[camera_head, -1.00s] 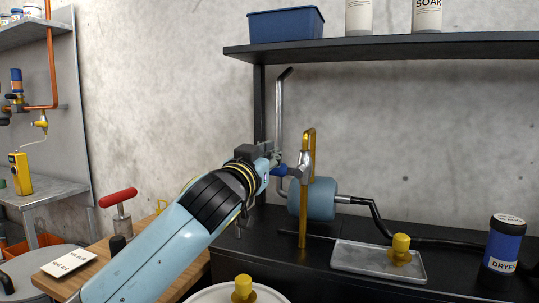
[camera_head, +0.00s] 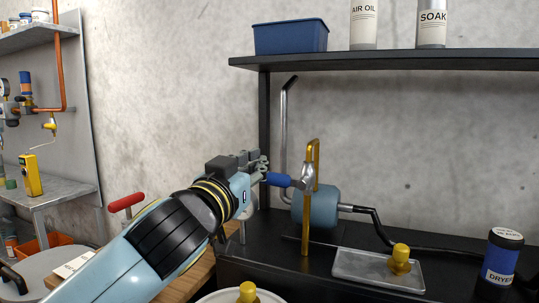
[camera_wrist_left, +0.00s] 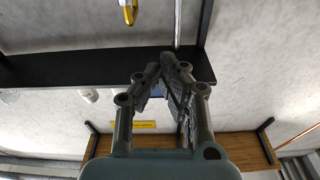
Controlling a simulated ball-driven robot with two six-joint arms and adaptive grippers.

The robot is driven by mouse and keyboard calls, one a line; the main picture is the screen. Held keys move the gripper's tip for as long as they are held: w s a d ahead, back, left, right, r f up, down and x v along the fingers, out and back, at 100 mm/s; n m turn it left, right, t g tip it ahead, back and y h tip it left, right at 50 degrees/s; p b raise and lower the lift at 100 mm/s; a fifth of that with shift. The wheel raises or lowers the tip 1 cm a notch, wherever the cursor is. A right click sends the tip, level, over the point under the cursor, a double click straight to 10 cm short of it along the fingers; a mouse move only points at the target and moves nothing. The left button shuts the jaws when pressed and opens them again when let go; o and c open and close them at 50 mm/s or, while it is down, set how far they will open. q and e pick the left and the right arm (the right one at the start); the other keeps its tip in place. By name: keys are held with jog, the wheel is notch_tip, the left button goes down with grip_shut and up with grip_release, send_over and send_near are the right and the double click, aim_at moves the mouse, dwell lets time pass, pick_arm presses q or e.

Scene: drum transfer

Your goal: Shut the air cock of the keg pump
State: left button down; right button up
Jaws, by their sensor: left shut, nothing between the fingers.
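A blue lever (camera_head: 279,180) points left, roughly level, from a silver fitting (camera_head: 308,181) beside an upright brass pipe (camera_head: 306,220). A blue-grey cylinder (camera_head: 321,206) stands just behind the pipe; I take this group for the pump and its cock. My left gripper (camera_head: 261,164) is shut and empty, just left of and slightly above the lever's free end. Whether it touches the lever is hard to tell. In the left wrist view its fingers (camera_wrist_left: 159,68) are closed together, and the lever is not clear there. My right gripper is not in view.
A black shelf (camera_head: 400,57) with a blue bin (camera_head: 290,37) hangs above. On the black bench are a metal tray (camera_head: 350,266) with a yellow fitting (camera_head: 400,258) and a dryer canister (camera_head: 503,258). A red-handled tool (camera_head: 126,202) is at the left.

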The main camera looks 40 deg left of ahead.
pick_arm(q)
jog(key=r+p, duration=0.2)
send_over(276, 178)
jog(key=shift+s, duration=0.1)
notch_tip(276, 178, down, 3)
jog(key=shift+r+b, duration=0.1)
jog(key=shift+b, duration=0.2)
jog(key=shift+s+f, duration=0.15)
jog(key=shift+f, duration=0.6)
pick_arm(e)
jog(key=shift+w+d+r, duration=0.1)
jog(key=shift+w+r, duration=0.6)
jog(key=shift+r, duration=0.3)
